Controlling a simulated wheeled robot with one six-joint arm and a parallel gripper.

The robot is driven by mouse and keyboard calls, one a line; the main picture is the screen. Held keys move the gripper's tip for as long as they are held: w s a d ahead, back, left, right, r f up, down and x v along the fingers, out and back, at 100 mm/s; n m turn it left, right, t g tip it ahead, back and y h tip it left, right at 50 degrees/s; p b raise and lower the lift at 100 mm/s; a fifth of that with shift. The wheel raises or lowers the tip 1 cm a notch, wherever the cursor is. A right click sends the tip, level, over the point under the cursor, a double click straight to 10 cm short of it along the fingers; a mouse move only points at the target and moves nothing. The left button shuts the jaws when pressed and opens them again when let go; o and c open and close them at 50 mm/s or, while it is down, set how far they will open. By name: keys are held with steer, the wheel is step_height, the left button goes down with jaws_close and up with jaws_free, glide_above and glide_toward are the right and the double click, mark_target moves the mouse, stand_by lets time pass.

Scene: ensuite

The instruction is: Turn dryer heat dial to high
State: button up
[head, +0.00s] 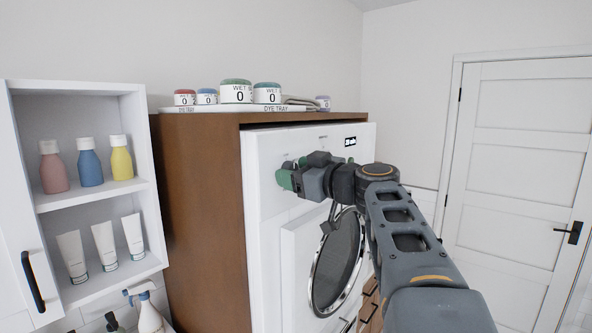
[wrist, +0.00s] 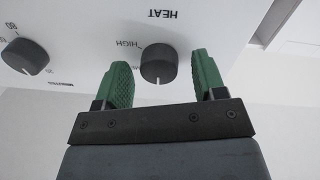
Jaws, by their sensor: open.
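The dryer (head: 270,148) is a white front-loading machine set in a brown wooden surround. In the wrist view its panel appears upside down, with the dark round heat dial (wrist: 158,66) under the word HEAT. The dial's white pointer mark points down in the picture, away from the HIGH label at its upper left. My gripper (head: 292,172) is at the panel in the head view, hiding the dial there. In the wrist view its green fingers (wrist: 162,70) are open, one on each side of the dial, with visible gaps.
A second dark dial (wrist: 23,56) with number marks sits left of the heat dial in the wrist view. The dryer's round door (head: 337,262) is below my arm. Labelled jars stand on a dye tray (head: 185,109) on top. An open shelf (head: 92,197) is left.

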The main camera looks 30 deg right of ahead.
steer(key=c, duration=0.9)
steer(key=shift+d+m+g+y+b, duration=0.15)
steer(key=shift+m+b, duration=0.3)
steer(key=shift+m, duration=3.3)
steer(key=shift+a+m+g+y+b, duration=0.1)
steer(key=shift+m+g+y+b, duration=0.3)
steer(key=shift+m, duration=3.4)
steer(key=shift+d+m+g+y+b, duration=0.1)
steer(key=shift+m+b, duration=0.45)
steer(key=shift+m, duration=3.5)
